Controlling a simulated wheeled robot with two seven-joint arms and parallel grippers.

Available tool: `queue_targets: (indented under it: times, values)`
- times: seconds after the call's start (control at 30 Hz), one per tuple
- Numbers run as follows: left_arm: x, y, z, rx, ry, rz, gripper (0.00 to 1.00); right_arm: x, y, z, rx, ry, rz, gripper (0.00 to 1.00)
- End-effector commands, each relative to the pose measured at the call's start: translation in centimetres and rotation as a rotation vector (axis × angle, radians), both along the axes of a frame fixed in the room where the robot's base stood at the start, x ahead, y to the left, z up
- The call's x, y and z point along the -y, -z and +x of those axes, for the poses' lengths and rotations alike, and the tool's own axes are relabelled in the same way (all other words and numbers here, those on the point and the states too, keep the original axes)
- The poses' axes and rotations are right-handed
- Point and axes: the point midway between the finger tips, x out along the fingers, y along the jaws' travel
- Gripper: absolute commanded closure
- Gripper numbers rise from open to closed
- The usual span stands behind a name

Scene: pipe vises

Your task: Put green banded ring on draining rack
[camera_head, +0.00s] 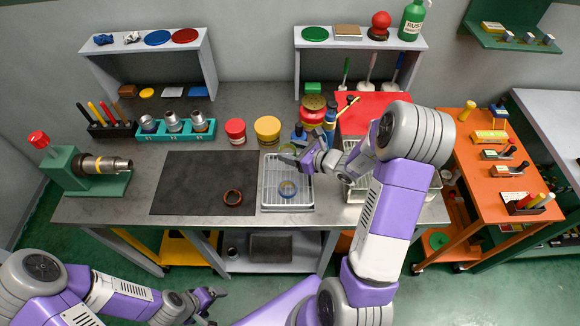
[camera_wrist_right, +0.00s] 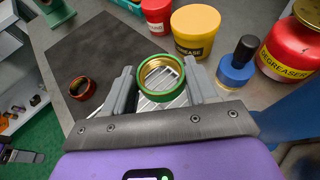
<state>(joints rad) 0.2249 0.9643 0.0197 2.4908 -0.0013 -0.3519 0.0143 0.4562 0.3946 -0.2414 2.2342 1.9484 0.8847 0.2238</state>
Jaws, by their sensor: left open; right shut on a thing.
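The green banded ring (camera_wrist_right: 161,78) is brass-coloured inside with a green band. It sits between the fingers of my right gripper (camera_wrist_right: 160,92), which is shut on it. In the head view, my right gripper (camera_head: 297,158) holds the ring (camera_head: 287,149) over the back part of the draining rack (camera_head: 267,204), a white wire tray. In the wrist view, the held ring covers much of the rack (camera_wrist_right: 152,105). My left gripper (camera_head: 209,297) is open and empty, in front of the bench.
A red banded ring (camera_head: 232,197) lies on the dark mat (camera_head: 188,184) left of the rack. A yellow grease tin (camera_head: 267,128), a red tin (camera_head: 235,131) and a blue bottle (camera_wrist_right: 238,63) with a black cap stand behind the rack. A red degreaser can (camera_wrist_right: 288,52) stands beside them.

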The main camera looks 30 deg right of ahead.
Motion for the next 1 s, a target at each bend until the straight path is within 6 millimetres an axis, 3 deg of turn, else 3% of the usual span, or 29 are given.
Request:
queue_targets:
  times: [0.03, 0.27, 0.47, 0.87, 0.9, 1.0]
  values:
    - [0.0, 0.3, 0.0, 0.000, 0.000, 0.000, 0.17, 0.0, 1.0, 0.0, 0.000, -0.001, 0.001, 0.77]
    - [0.0, 0.6, 0.0, 0.000, 0.000, 0.000, 0.17, 0.0, 2.7, 0.0, 0.002, -0.001, 0.001, 0.77]
    - [0.0, 1.3, 0.0, 0.000, 0.000, 0.000, 0.17, 0.0, 5.5, 0.0, 0.001, -0.001, 0.001, 0.77]
    - [0.0, 1.7, 0.0, 0.000, 0.000, 0.000, 0.17, 0.0, 5.9, 0.1, 0.004, -0.002, -0.001, 0.77]
    - [0.0, 1.7, 0.0, 0.000, 0.000, 0.000, 0.17, 0.0, 5.9, 0.0, 0.002, -0.002, -0.001, 0.40]
    - [0.0, 1.6, 0.0, 0.000, 0.000, 0.000, 0.17, 0.0, 5.9, 0.0, 0.002, -0.002, -0.001, 0.25]
